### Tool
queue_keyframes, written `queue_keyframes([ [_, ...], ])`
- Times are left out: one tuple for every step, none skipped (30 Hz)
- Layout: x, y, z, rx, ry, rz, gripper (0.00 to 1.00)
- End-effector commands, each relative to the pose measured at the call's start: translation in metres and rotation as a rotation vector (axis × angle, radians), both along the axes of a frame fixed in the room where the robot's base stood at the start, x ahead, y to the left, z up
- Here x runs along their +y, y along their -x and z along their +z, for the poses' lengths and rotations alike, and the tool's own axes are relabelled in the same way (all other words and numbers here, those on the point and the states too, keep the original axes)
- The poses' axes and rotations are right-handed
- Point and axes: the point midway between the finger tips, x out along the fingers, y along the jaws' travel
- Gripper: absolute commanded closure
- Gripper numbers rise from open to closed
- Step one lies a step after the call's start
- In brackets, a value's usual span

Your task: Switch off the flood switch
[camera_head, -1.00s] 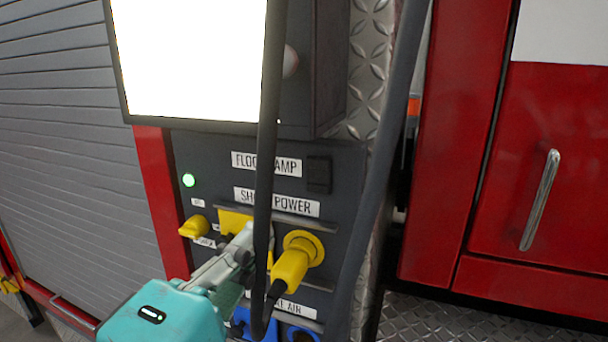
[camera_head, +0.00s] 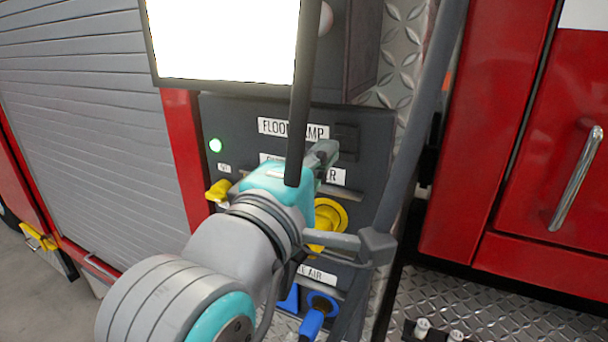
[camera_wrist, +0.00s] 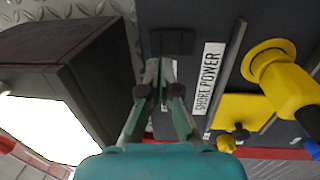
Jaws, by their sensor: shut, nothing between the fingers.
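The flood switch is a dark rocker (camera_head: 347,138) on the grey panel, just right of the "FLOOD LAMP" label (camera_head: 275,127). In the wrist view the switch (camera_wrist: 172,41) is a black rectangle just past my fingertips. My gripper (camera_head: 328,152) is shut and empty, its tips at the lower left of the switch in the head view. The wrist view shows the closed tips (camera_wrist: 159,64) close to the switch's edge; I cannot tell whether they touch it. The flood lamp (camera_head: 225,40) above glows bright white.
A yellow plug in a socket (camera_head: 330,215) and a yellow knob (camera_head: 218,190) sit lower. Blue air fittings (camera_head: 315,315) are below. A dark pole (camera_head: 425,110) stands right of the panel.

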Motion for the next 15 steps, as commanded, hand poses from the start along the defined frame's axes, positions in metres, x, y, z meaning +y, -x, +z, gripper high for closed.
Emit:
queue_keyframes([
  [-0.004,-0.008,0.001,0.001,0.001,-0.004,1.00],
  [-0.006,-0.012,0.002,0.001,0.001,-0.004,1.00],
  [-0.008,-0.016,0.002,-0.001,0.001,-0.003,1.00],
  [-0.009,-0.019,0.003,-0.001,0.001,-0.003,1.00],
  [-0.010,-0.022,0.003,0.000,0.002,-0.003,1.00],
  [-0.011,-0.026,0.004,-0.001,0.001,-0.002,1.00],
  [-0.011,-0.028,0.004,-0.001,0.001,-0.001,1.00],
  [-0.012,-0.030,0.004,-0.001,0.001,-0.001,1.00],
  [-0.013,-0.031,0.004,-0.001,0.000,-0.001,1.00],
  [-0.013,-0.032,0.005,-0.001,0.000,-0.001,1.00],
  [-0.014,-0.033,0.005,-0.001,0.000,-0.001,1.00],
  [-0.014,-0.034,0.005,-0.001,0.000,0.000,1.00],
  [-0.014,-0.034,0.005,-0.001,0.000,0.000,1.00],
  [-0.014,-0.034,0.005,-0.001,0.000,0.000,1.00],
  [-0.014,-0.035,0.005,-0.001,0.000,0.000,1.00],
])
